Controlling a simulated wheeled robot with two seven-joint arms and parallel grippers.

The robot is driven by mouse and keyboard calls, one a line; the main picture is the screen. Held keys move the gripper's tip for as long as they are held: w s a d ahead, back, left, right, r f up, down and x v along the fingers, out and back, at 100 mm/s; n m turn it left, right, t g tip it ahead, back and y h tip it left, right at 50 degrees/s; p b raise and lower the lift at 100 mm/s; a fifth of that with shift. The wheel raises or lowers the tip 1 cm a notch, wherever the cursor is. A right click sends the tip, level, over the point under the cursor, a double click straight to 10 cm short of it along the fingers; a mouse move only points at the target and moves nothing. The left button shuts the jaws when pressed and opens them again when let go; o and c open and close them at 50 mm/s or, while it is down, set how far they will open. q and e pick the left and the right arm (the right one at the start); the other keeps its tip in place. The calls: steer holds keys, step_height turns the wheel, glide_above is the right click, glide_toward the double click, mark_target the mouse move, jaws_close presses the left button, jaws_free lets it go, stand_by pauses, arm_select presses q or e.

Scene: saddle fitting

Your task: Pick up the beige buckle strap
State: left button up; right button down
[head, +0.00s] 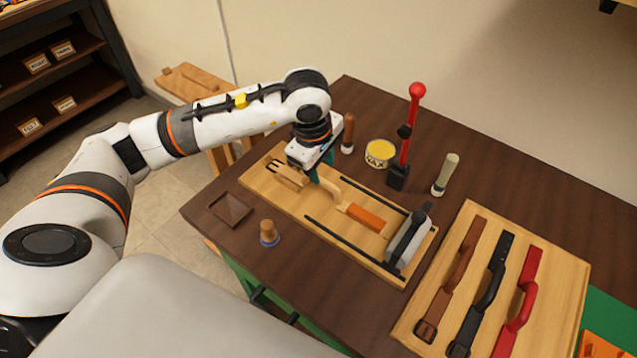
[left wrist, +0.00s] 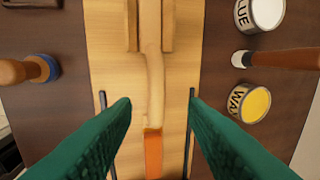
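The beige buckle strap (head: 331,189) lies along a light wooden board on the dark table, its lower end meeting an orange piece (head: 365,217). In the left wrist view the strap (left wrist: 152,85) runs down the middle, its upper part between two wooden blocks. My left gripper (head: 321,171) is above the strap, pointing down. In the left wrist view its green fingers (left wrist: 160,102) are apart, one on each side of the strap, with a gap visible on both sides. Part of the strap is hidden by the gripper in the head view. My right gripper is not in view.
A grey and black clamp-like block (head: 408,240) sits at the board's right end. Behind the board stand a yellow wax tin (head: 380,153) and a red-handled lever tool (head: 410,125). A wooden-knobbed tool (head: 268,233) stands in front. A tray (head: 575,255) at right holds brown, black and red straps.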

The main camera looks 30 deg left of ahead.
mark_target(323, 181)
arm_select(q)
steer(key=shift+w+f, duration=0.1)
steer(key=shift+f, duration=0.35)
steer(key=shift+w+f, duration=0.15)
steer(key=shift+f, duration=0.1)
step_height(323, 181, down, 4)
steer(key=shift+w+f+p, duration=0.1)
steer(key=shift+f+p, duration=0.1)
steer(key=shift+p, duration=0.85)
steer(key=shift+w+f, duration=0.15)
steer(key=shift+f, duration=0.25)
jaws_close()
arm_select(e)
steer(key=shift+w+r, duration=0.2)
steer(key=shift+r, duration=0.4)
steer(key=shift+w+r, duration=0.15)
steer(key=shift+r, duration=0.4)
